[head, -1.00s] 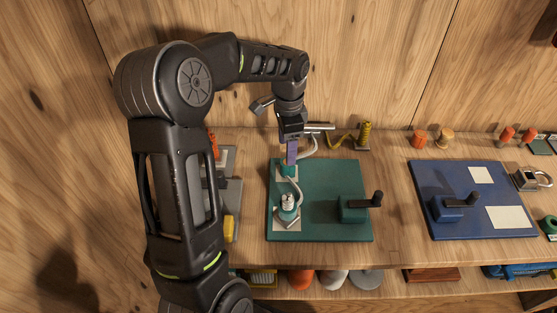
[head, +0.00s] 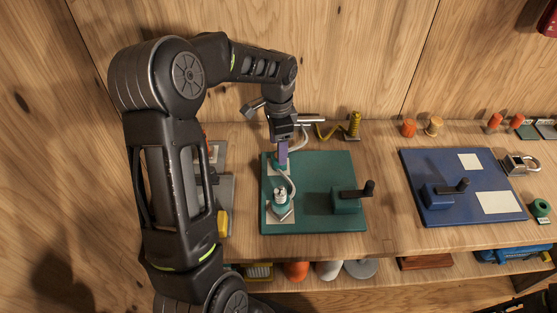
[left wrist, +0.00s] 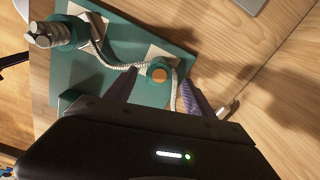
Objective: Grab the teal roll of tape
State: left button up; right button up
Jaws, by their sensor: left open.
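A small teal ring, apparently the teal roll of tape (head: 541,207), lies on the bench at the far right in the head view. My left gripper (head: 282,164) is far to its left, pointing down over the back left of the green board (head: 315,170). In the left wrist view the open fingers (left wrist: 160,88) stand either side of a teal piece with an orange-brown round top (left wrist: 159,74). I cannot tell whether they touch it. In the head view the fingers partly hide this piece. My right gripper is not in view.
A teal-based fixture with a silvery top (head: 280,200) stands at the board's front left, with a pale cord beside it. A crank (head: 350,195) rises on the board's right. A blue board with a crank (head: 440,196) lies between the green board and the ring.

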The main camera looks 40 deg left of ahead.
aim_at(275, 165)
pick_arm(q)
notch_tip(275, 165, down, 5)
jog(key=shift+f+p, duration=0.1)
jog(key=shift+p, duration=0.35)
jog(key=shift+c, duration=0.2)
grip_shut()
dwell(0.7)
